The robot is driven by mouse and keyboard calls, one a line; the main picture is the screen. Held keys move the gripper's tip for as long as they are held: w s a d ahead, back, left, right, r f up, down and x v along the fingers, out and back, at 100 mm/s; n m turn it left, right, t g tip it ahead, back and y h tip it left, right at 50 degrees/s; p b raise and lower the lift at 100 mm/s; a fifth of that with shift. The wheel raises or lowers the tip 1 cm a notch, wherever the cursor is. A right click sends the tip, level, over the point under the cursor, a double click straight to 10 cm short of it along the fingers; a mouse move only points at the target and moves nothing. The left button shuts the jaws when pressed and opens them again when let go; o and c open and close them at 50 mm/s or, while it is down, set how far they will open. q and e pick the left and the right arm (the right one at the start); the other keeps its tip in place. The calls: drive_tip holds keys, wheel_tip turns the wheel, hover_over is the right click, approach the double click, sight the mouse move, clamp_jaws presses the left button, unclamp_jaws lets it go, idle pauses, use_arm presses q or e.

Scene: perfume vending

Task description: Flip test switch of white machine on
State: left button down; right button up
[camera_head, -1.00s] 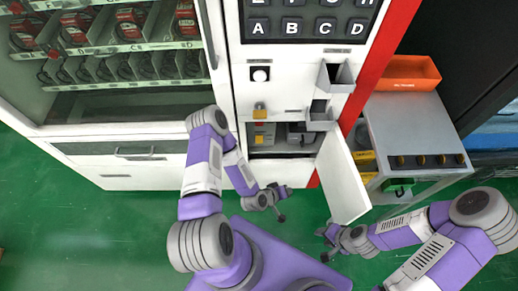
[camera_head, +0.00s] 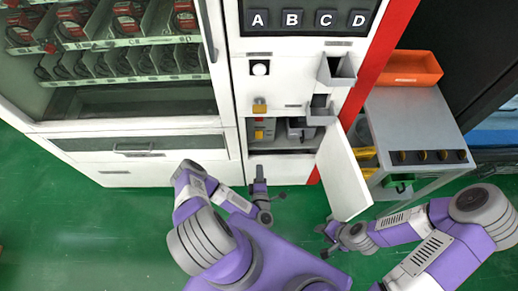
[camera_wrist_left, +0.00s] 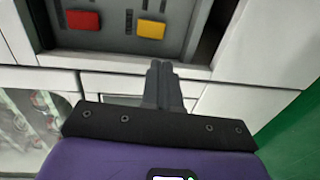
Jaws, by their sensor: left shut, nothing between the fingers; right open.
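The white machine (camera_head: 281,94) stands in front of me, and its lower door (camera_head: 342,172) hangs open to the right. Inside the open compartment is a grey panel with a yellow switch (camera_head: 260,135). In the left wrist view the panel shows a red switch (camera_wrist_left: 83,20) and a yellow switch (camera_wrist_left: 151,29) side by side; I cannot read their labels. My left gripper (camera_head: 260,175) is shut and empty, just below the compartment. In the left wrist view its fingertips (camera_wrist_left: 161,64) point toward the panel, below the yellow switch and apart from it. My right gripper (camera_head: 326,240) is open, below the door.
A grey cart (camera_head: 418,120) with an orange bin (camera_head: 405,67) stands right of the door. A yellow key or lock piece (camera_head: 259,106) sits above the compartment. A glass-fronted display with packaged goods is at left. Green floor (camera_head: 100,235) is free at lower left.

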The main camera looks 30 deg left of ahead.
use_arm(q)
drive_tip(key=b, duration=0.5)
approach(259, 138)
drive_tip(key=x, duration=0.5)
drive_tip(key=shift+x, duration=0.9)
drive_tip(key=shift+a+f, duration=0.15)
drive_tip(key=shift+f, duration=0.05)
drive_tip(key=shift+w, duration=0.15)
drive_tip(key=shift+f, duration=0.1)
drive_tip(key=s+d+f+p, duration=0.1)
drive_tip(key=s+d+p, duration=0.2)
drive_tip(key=s+d, duration=0.4)
drive_tip(key=s, duration=0.5)
drive_tip(key=shift+f, duration=0.35)
drive_tip(key=shift+d, duration=0.1)
